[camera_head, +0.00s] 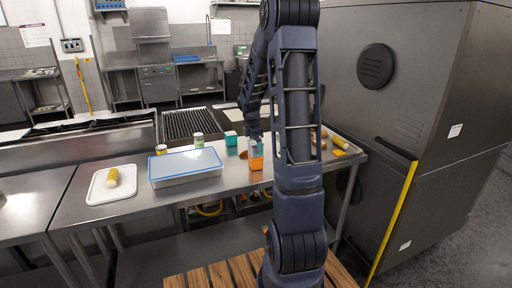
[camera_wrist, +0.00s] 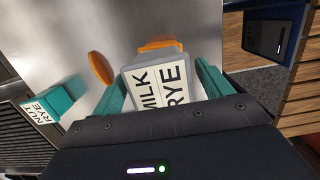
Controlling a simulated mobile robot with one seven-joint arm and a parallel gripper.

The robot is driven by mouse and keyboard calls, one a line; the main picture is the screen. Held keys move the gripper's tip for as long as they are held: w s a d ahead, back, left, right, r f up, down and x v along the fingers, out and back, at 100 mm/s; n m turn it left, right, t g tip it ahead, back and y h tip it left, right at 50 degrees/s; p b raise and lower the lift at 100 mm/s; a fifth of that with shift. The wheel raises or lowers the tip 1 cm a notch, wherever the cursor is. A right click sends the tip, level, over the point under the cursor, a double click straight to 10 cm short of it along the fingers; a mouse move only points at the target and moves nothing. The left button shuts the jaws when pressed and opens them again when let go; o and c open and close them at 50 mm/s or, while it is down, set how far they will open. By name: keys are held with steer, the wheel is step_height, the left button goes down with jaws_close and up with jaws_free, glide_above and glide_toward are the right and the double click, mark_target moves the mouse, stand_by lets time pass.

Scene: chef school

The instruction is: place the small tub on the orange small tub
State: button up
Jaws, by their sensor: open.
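A small grey tub (camera_wrist: 181,62) with a white label reading "MILK RYE" lies between my gripper's teal fingers in the wrist view. The orange small tub (camera_head: 256,163) stands on the steel table in the head view. An orange edge (camera_wrist: 158,44) shows just beyond the grey tub in the wrist view. The grey tub appears to be at or over the orange one, but I cannot tell how fully it rests there. My gripper (camera_wrist: 158,80) is open around the grey tub. In the head view the arm partly hides this spot.
A teal tub (camera_head: 231,138) stands close left of the orange one. A blue-lidded container (camera_head: 185,166), a white jar (camera_head: 198,140) and a white board (camera_head: 101,191) with a yellow item are farther left. A yellow item (camera_head: 340,142) lies right. A tall dark cabinet (camera_head: 400,100) stands right.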

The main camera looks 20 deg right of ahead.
mark_target(252, 142)
steer(key=r, duration=0.3)
steer(key=a+r, duration=0.1)
steer(key=r, duration=0.6)
steer(key=shift+a+r, duration=0.35)
steer(key=shift+r, duration=0.05)
steer(key=s+a+r+m+t, duration=0.1)
steer(key=s+a+r+m, duration=0.25)
steer(key=s, duration=0.45)
steer(key=s+a+r+m+t, duration=0.1)
steer(key=s+a+r+m, duration=0.1)
steer(key=s+r+m, duration=0.45)
steer(key=s+a+f+m+t+y, duration=0.1)
steer(key=s+m, duration=0.3)
steer(key=s, duration=0.4)
steer(key=s+a+f+m+t, duration=0.1)
steer(key=s+m, duration=0.3)
steer(key=s, duration=0.4)
steer(key=shift+s+a+f+t+y, duration=0.3)
steer(key=shift+a+f+y, duration=0.15)
steer(key=shift+a, duration=0.45)
